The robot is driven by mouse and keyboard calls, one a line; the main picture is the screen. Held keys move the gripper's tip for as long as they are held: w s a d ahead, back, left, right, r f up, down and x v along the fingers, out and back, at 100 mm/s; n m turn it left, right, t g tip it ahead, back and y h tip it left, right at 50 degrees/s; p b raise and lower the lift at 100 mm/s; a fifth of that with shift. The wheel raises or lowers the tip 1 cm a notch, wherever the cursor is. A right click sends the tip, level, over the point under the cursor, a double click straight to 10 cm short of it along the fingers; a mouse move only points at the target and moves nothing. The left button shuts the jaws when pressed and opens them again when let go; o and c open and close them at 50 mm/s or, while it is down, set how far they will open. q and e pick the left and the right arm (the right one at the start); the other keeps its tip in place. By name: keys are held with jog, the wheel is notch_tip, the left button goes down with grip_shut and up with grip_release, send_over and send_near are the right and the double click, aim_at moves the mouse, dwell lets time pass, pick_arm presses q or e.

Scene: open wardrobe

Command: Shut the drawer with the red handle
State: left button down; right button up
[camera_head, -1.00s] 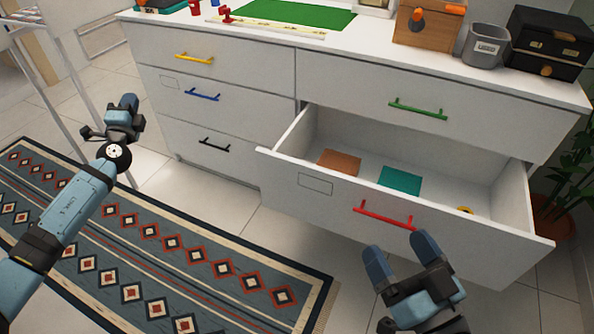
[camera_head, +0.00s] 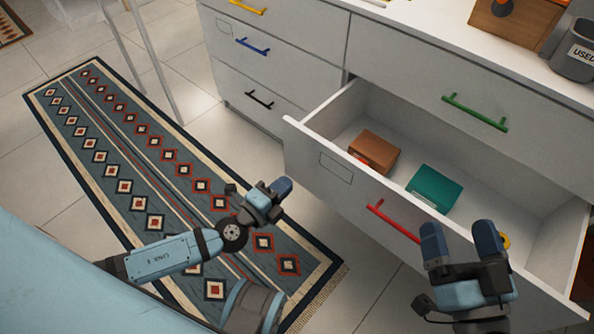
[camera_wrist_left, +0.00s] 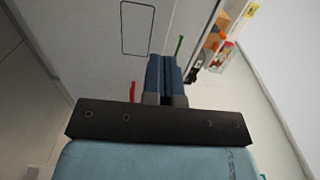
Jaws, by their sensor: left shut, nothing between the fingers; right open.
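The drawer (camera_head: 337,189) with the red handle (camera_head: 393,222) is pulled out from the white dresser. Inside it lie a brown box (camera_head: 374,152), a teal box (camera_head: 434,189) and a yellow round thing (camera_head: 505,241), partly hidden by my right gripper. My left gripper (camera_head: 283,187) is shut and empty, left of the drawer front and above the rug. In the left wrist view its fingers (camera_wrist_left: 167,75) are together, with the red handle (camera_wrist_left: 132,91) to their left.
Closed drawers with yellow (camera_head: 249,6), blue (camera_head: 252,46), black (camera_head: 259,99) and green (camera_head: 475,113) handles surround the open one. A patterned rug (camera_head: 110,160) covers the floor at left. A wooden box (camera_head: 520,22) and grey bin (camera_head: 576,52) stand on top.

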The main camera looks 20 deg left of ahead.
aim_at(323, 150)
pick_arm(q)
jog(key=p+x, duration=0.1)
jog(key=x, duration=1.1)
jog(key=shift+w, duration=0.2)
pick_arm(e)
jog(key=shift+r+t, duration=0.4)
jog(key=shift+r, duration=0.3)
